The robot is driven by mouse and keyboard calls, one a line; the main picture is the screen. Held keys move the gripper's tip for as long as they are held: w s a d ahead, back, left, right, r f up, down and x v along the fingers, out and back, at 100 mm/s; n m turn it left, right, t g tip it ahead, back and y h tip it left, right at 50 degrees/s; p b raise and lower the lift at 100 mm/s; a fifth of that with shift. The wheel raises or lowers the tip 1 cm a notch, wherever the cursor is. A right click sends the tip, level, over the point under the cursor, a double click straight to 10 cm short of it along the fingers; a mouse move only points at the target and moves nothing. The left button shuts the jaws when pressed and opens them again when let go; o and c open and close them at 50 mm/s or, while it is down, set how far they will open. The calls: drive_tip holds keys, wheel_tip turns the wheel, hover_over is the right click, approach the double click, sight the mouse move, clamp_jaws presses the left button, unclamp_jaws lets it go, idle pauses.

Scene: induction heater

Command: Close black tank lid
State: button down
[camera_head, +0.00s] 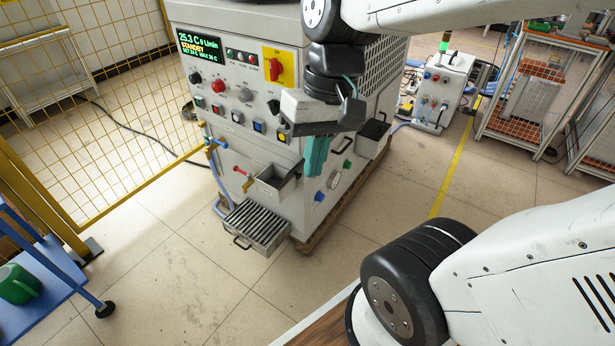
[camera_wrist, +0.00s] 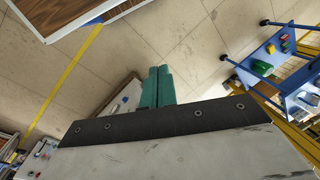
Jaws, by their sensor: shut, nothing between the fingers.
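The heater cabinet (camera_head: 225,100) stands in the middle of the head view. A small dark grey box (camera_head: 268,186) projects from its lower front, and its top looks open with a dark inside. A second box (camera_head: 368,148) with a dark top sits on the cabinet's right side, with a black handle beside it. I cannot tell for sure which is the black tank or make out its lid. My gripper (camera_head: 315,158) has teal fingers pressed together, pointing down, to the right of the front box. The fingers also show shut and empty in the wrist view (camera_wrist: 157,88).
A slatted drawer or tray (camera_head: 257,228) sticks out low at the cabinet front. Red and blue taps (camera_head: 243,176) stand left of the front box. A yellow mesh fence (camera_head: 85,110) and a blue cart (camera_head: 35,285) are at left. Floor (camera_head: 170,260) in front is clear.

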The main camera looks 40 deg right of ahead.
drive_tip(key=w+d+f+m+t+y, duration=0.2)
drive_tip(key=w+d+f+m+y, duration=0.25)
drive_tip(key=w+f+m, duration=0.4)
drive_tip(key=w+d+f+m+t+y, duration=0.2)
drive_tip(key=w+d+f+m+y, duration=0.3)
drive_tip(key=w, duration=0.6)
drive_tip(key=d+f+m+t+h, duration=0.35)
drive_tip(key=d+f+m, duration=0.5)
drive_tip(key=f, duration=0.45)
drive_tip(key=d+f+m+t+h, duration=0.3)
drive_tip(key=d+f+m+t, duration=0.35)
drive_tip(key=f, duration=0.65)
drive_tip(key=w+a+f+g, duration=0.1)
drive_tip(key=w+a+f, duration=0.1)
drive_tip(key=w, duration=0.9)
drive_tip(key=shift+w+a+m, duration=0.15)
drive_tip(key=shift+a+m, duration=0.1)
drive_tip(key=shift+m, duration=0.2)
drive_tip(key=shift+d+r, duration=0.1)
drive_tip(key=shift+r, duration=0.05)
